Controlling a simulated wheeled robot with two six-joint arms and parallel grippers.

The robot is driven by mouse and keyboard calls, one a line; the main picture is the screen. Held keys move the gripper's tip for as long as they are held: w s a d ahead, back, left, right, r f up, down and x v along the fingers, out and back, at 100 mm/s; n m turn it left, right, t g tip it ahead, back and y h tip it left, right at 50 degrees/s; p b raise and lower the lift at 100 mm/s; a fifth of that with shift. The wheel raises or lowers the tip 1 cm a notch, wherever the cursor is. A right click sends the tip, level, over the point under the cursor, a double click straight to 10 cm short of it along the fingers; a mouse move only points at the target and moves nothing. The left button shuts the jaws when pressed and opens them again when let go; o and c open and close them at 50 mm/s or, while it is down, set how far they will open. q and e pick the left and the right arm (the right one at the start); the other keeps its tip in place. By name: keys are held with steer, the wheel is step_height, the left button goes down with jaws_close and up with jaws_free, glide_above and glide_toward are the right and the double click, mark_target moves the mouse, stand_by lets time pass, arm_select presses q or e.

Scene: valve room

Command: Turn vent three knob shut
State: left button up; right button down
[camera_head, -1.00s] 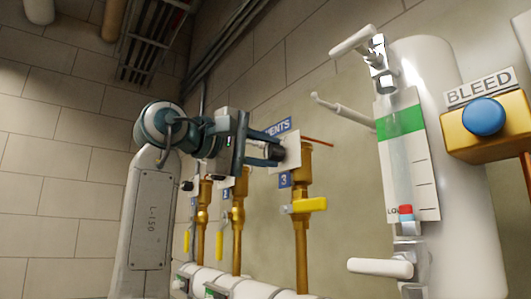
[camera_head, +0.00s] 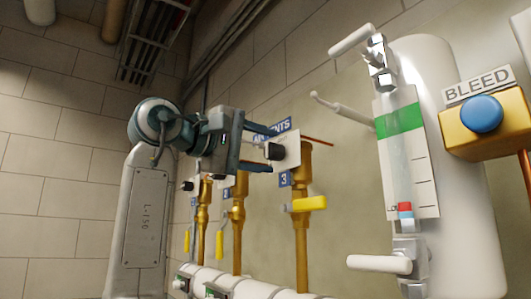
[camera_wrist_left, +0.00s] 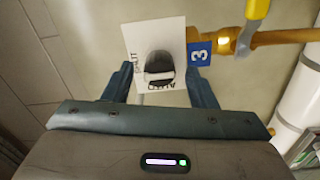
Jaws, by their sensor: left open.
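The vent three knob (camera_head: 276,151) is dark and sits on a white plate (camera_head: 290,152) beside a blue "3" tag (camera_head: 285,179). My left gripper (camera_head: 270,147) is open at the knob, with one finger above it and one below in the head view. In the left wrist view the rounded dark knob (camera_wrist_left: 159,65) shows between and just ahead of the two open fingers. A pale band crosses it, and its plate (camera_wrist_left: 140,40) carries dark lettering that I cannot read surely. I cannot tell whether the fingers touch the knob. My right gripper is not in view.
A brass pipe (camera_head: 302,245) with a yellow lever (camera_head: 308,203) stands just below the plate. Two more brass pipes with yellow handles stand behind to the left. A white tank (camera_head: 465,240) with a gauge and a blue bleed button (camera_head: 483,115) are at right.

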arm_select(q)
steer(key=b+v, duration=0.3)
steer(key=v, duration=0.7)
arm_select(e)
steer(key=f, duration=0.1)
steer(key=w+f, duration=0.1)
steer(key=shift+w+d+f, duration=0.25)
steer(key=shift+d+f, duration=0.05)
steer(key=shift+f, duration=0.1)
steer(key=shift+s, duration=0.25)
